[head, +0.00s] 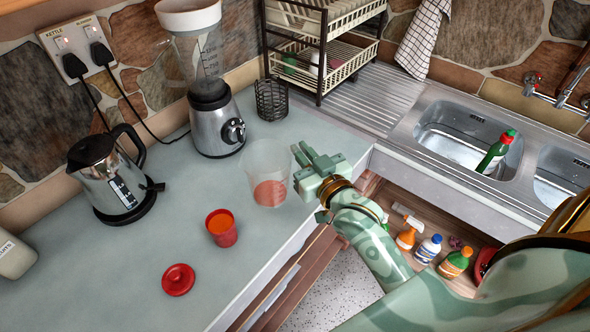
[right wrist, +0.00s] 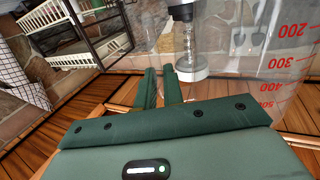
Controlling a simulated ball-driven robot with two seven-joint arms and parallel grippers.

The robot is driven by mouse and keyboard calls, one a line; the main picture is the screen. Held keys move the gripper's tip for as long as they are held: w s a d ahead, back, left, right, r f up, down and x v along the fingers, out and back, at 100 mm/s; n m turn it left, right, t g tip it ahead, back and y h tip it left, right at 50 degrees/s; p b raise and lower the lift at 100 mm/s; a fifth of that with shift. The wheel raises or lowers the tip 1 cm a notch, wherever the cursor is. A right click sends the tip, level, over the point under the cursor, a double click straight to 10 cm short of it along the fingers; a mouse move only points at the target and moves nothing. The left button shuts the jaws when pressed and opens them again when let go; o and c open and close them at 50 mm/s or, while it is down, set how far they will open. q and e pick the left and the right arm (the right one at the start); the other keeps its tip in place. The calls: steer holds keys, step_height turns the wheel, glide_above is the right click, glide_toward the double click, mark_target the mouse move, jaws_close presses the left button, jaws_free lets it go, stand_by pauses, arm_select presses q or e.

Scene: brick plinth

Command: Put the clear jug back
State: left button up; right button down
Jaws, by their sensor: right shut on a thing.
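The clear jug (head: 264,158) is upright at the counter's right edge in the head view, with a reddish patch low on it. I cannot tell whether its base touches the counter. Its clear wall with red numbers (right wrist: 292,62) fills the upper right of the right wrist view. My right gripper (head: 304,160) is at the jug's right side, shut on it. Its fingers (right wrist: 159,84) show close together in the right wrist view, and the exact place of contact is hard to make out. My left gripper is out of view.
A blender (head: 215,125), black wire holder (head: 271,100) and dish rack (head: 318,50) stand behind the jug. A red cup (head: 221,229), red lid (head: 178,280) and kettle (head: 110,180) are left.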

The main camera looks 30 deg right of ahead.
steer(key=w+d+f+b, duration=0.1)
steer(key=w+d+f, duration=0.1)
steer(key=w+f, duration=0.1)
steer(key=w+d+f+b, duration=0.2)
steer(key=w+d+f, duration=0.1)
steer(key=f, duration=0.2)
steer(key=w+d+f+b, duration=0.2)
steer(key=w+d+f, duration=0.1)
steer(key=f, duration=0.1)
steer(key=shift+w+f, duration=0.2)
steer(key=shift+w, duration=0.05)
steer(key=shift+r, duration=0.1)
steer(key=c, duration=1.5)
jaws_free()
